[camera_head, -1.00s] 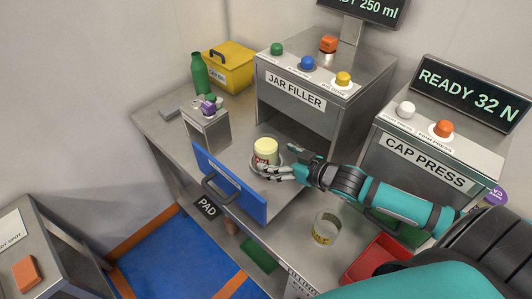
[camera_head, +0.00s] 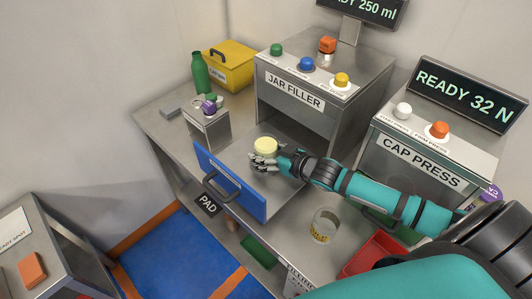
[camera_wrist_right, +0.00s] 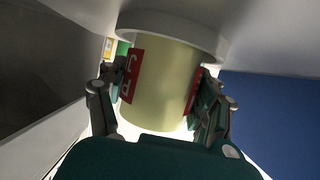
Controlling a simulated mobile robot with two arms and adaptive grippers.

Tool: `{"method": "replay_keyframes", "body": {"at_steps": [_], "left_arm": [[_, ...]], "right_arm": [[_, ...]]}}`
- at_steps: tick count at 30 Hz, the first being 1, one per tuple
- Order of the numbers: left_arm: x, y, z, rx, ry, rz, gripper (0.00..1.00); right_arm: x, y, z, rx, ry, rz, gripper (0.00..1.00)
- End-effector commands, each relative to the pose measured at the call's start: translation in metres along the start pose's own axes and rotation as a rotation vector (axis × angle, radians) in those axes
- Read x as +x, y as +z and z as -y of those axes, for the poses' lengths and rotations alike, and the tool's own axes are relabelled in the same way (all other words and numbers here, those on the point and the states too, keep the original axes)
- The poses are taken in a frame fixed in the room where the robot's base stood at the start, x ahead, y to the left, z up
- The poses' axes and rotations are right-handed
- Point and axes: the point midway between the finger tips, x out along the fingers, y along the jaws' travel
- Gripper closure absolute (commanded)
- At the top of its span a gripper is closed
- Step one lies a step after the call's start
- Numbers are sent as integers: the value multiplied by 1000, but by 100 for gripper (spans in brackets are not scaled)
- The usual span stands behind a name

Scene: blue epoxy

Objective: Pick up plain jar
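The plain jar (camera_head: 265,146) is pale yellow and stands upright in front of the jar filler (camera_head: 294,91), behind the blue panel. In the right wrist view the jar (camera_wrist_right: 160,85) fills the middle, with red label patches marked "J-P". My right gripper (camera_head: 263,161) comes from the right, its fingers around the jar's side below the top. In the right wrist view my right gripper (camera_wrist_right: 162,92) has a finger against each side of the jar. The head view does not show whether the jar's base is lifted. My left gripper is not in view.
The blue panel (camera_head: 229,188) with a handle stands at the bench's front edge, close by the jar. The cap press (camera_head: 421,160) rises behind my arm. A small grey box (camera_head: 208,134) stands left.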

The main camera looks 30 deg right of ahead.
Motion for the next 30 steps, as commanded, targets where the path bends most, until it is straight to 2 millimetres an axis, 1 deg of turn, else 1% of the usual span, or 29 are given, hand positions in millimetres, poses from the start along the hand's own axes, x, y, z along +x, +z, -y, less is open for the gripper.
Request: {"method": "replay_keyframes", "body": {"at_steps": [1, 9, 10, 18, 23, 26, 28, 29, 30], "left_arm": [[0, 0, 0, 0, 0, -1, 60], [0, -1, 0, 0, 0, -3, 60], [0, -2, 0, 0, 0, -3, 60], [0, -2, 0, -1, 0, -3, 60], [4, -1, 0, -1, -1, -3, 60], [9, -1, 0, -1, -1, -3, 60], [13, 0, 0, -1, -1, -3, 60], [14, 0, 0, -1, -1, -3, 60], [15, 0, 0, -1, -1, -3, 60]], "right_arm": [[0, 0, 0, 0, 0, 0, 43], [0, 0, 0, 0, 0, 1, 78], [0, -1, 0, 0, 0, -2, 81], [-1, -2, 0, 0, 0, -2, 81], [-4, -11, 0, -2, -1, -5, 81], [-8, -22, 0, -3, -1, -6, 81], [-13, -33, -1, -5, 0, -7, 81], [-16, -32, 1, -3, -2, -3, 81], [-23, -27, 4, 1, -3, 1, 81]]}}
